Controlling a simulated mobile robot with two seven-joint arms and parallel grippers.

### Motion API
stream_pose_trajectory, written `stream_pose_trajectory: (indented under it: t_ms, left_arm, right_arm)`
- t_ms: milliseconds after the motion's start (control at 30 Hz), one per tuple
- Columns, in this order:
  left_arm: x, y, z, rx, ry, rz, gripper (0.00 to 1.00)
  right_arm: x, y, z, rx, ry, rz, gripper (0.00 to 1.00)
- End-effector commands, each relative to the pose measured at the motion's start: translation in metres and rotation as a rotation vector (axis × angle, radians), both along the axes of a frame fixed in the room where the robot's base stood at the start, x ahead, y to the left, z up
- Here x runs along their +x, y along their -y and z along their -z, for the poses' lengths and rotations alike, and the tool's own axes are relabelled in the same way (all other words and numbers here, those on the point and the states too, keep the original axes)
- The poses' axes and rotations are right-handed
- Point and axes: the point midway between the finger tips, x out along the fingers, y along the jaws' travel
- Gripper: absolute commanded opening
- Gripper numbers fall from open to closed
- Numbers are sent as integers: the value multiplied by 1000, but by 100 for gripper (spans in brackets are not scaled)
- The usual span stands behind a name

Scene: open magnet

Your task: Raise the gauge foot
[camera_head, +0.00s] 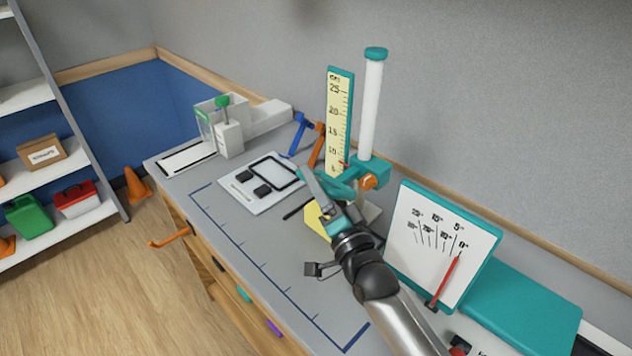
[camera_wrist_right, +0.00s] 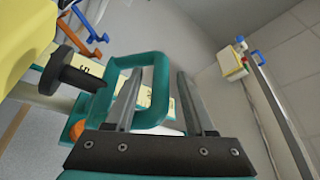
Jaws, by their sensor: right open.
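The height gauge has a white column (camera_head: 370,110) with a teal cap, beside a yellow scale (camera_head: 339,110). Its teal carriage (camera_head: 375,174) sits low on the column, with an orange knob (camera_head: 369,182) and a red pointer near the 5 mark. A teal loop handle (camera_wrist_right: 158,90) fills the middle of the right wrist view. My right gripper (camera_head: 322,184) is open at this handle; one finger overlaps the loop and the other is to its right. A black foot-like part (camera_wrist_right: 70,80) is beside a yellow block (camera_wrist_right: 22,40). Contact cannot be told. My left gripper is out of view.
An angle board (camera_head: 440,235) with a red pointer stands right of my right arm. A teal box (camera_head: 525,305) lies further right. A white panel (camera_head: 262,183), blue and orange levers and a white device (camera_head: 230,135) are left.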

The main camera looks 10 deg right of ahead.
Motion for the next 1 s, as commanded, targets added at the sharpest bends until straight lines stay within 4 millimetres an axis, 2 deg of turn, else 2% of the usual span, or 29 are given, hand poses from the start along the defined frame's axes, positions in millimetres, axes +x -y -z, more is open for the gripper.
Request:
stream_pose_trajectory:
  t_ms: [233, 700, 1000]
  left_arm:
    - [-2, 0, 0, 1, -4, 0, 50]
    - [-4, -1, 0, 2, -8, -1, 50]
    - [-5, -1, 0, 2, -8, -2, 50]
  right_arm:
    - [0, 0, 0, 0, 0, 0, 53]
    - [0, 0, -1, 1, 2, 0, 0]
    - [0, 0, -1, -1, 4, 1, 0]
